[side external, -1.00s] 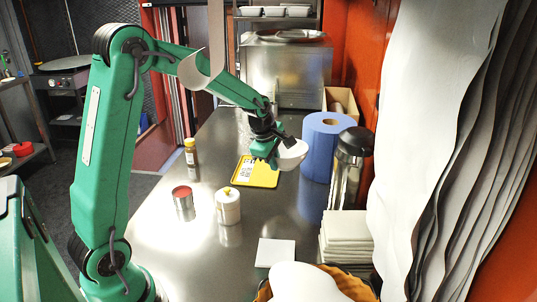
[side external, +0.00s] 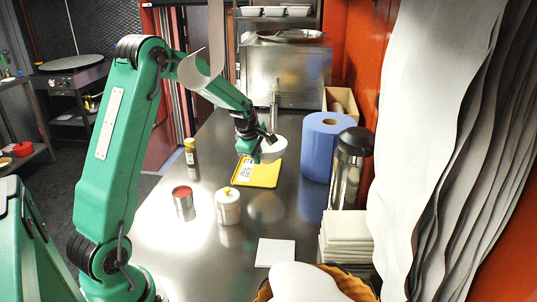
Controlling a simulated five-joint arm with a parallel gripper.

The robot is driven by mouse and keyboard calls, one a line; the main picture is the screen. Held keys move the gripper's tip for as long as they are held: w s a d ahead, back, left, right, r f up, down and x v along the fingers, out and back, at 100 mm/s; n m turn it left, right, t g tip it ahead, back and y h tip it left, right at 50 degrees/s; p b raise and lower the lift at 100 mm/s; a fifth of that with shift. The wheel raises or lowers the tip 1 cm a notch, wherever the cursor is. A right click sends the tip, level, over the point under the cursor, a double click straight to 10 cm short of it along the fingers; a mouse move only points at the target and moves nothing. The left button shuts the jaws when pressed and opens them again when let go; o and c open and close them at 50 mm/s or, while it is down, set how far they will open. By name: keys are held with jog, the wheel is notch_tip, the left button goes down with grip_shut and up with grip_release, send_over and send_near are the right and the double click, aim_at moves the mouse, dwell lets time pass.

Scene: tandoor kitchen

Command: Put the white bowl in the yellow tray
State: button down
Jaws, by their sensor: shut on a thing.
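The white bowl (side external: 273,149) is held at the end of my arm, tilted, above the far right part of the yellow tray. My gripper (side external: 260,152) is shut on the bowl; the fingertips are partly hidden by the arm and the bowl. The yellow tray (side external: 262,178) lies flat on the steel counter, with a black-and-white printed label on its left part. Its far edge is partly hidden behind my gripper. Whether the bowl touches the tray cannot be told, but it looks raised above it.
A blue paper roll (side external: 323,150) stands right of the tray, with a steel flask (side external: 348,170) nearer. A yellow-capped bottle (side external: 190,157), an open red tin (side external: 183,202) and a white lidded jar (side external: 228,206) stand to the left and front. White tiles (side external: 343,238) are stacked at front right.

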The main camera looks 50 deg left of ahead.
jog(key=a+f, duration=0.1)
jog(key=a, duration=0.1)
jog(key=a+f, duration=0.1)
jog(key=a, duration=0.1)
jog(key=a+f, duration=0.1)
jog(key=shift+w+a+f, duration=0.1)
jog(key=shift+a+f, duration=0.05)
jog(key=shift+a, duration=0.25)
jog(key=shift+f, duration=2.05)
jog(key=c, duration=1.5)
grip_release()
jog(key=shift+d+f, duration=0.1)
jog(key=shift+f, duration=0.05)
jog(key=v, duration=1.2)
jog(key=shift+w+d, duration=0.1)
jog(key=shift+d, duration=0.1)
